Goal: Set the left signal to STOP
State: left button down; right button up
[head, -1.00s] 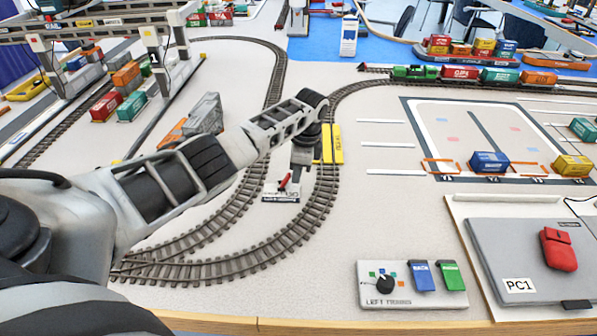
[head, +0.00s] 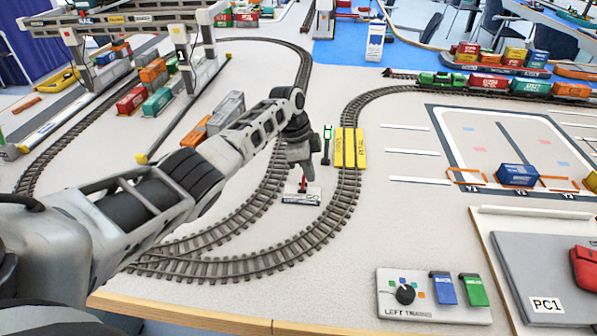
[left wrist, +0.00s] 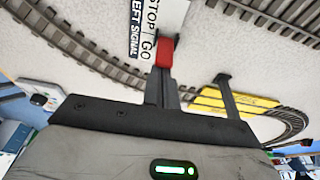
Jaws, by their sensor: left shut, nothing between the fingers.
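The left signal's control plate (head: 290,197) lies between the two curved tracks, with a small red lever (head: 304,184) on it. In the left wrist view the plate's label (left wrist: 140,38) reads LEFT SIGNAL, STOP and GO, and the red lever handle (left wrist: 166,52) stands beside GO. The signal post (head: 327,143) behind it shows a green light. My left gripper (head: 303,172) is shut and empty, pointing down just above the lever. Its fingertips (left wrist: 162,76) are right by the handle; I cannot tell if they touch. My right gripper is out of view.
A yellow track plate (head: 350,148) crosses the right track close to the post. A LEFT TRAINS control box (head: 390,312) with a knob and blue and green parts sits at the front edge. Gantry cranes (head: 120,20) and containers stand at the left.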

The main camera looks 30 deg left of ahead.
pick_arm(q)
jog(key=shift+s+a+t+h, duration=0.25)
jog(key=shift+a+h, duration=0.2)
jog(key=shift+h, duration=0.45)
jog(key=shift+s+a+f+t+h+b, duration=0.15)
jog(key=shift+a+t+h+b, duration=0.3)
jog(key=shift+h+b, duration=0.3)
jog(key=shift+d+r, duration=0.1)
jog(key=shift+r, duration=0.2)
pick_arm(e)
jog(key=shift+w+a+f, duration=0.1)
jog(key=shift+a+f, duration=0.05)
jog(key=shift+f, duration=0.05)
pick_arm(q)
jog(key=shift+r+p, duration=0.1)
jog(key=shift+p, duration=0.25)
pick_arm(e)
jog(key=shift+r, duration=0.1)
pick_arm(q)
jog(key=shift+r+p, duration=0.6)
jog(key=shift+r, duration=0.1)
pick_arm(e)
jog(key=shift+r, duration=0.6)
